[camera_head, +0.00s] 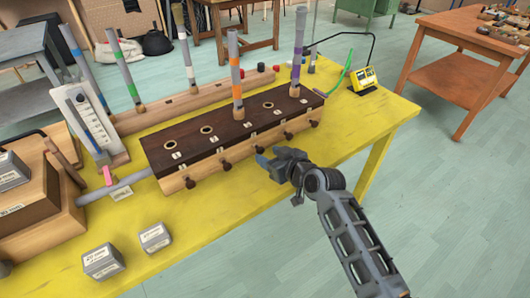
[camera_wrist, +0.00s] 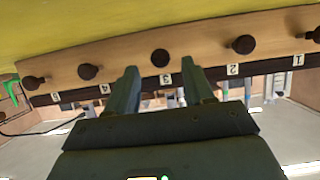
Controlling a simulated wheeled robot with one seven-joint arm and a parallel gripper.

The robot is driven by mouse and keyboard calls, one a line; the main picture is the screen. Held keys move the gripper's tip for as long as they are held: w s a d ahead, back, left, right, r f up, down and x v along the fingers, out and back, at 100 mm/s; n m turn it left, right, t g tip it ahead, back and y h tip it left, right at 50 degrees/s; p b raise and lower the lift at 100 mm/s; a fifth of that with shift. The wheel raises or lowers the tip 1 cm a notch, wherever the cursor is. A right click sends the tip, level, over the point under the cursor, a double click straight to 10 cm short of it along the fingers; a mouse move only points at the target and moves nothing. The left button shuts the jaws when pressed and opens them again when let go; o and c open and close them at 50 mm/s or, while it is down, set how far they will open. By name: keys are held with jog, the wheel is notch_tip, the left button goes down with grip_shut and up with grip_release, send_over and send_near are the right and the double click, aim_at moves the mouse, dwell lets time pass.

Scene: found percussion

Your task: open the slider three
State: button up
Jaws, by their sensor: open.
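A long box with a dark top (camera_head: 190,138) and a light wood front stands on the yellow table. Several dark round knobs run along its front, numbered 1 to 5. The knob of slider three (camera_wrist: 160,58) is in the middle, above the label 3 in the wrist view; it also shows in the head view (camera_head: 257,150). My gripper (camera_head: 266,160) is open and empty in front of this knob. In the wrist view its two fingertips (camera_wrist: 159,68) lie either side of the knob in the picture. Contact cannot be told. The slider's inner part is hidden.
Neighbouring knobs two (camera_wrist: 243,44) and four (camera_wrist: 88,72) flank the middle one. Metal blocks (camera_head: 102,261) lie front left. A yellow device (camera_head: 364,80) stands at the right. The table's front right is clear.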

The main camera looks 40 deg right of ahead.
aim_at(262, 152)
jog(key=shift+x, duration=1.55)
grip_shut()
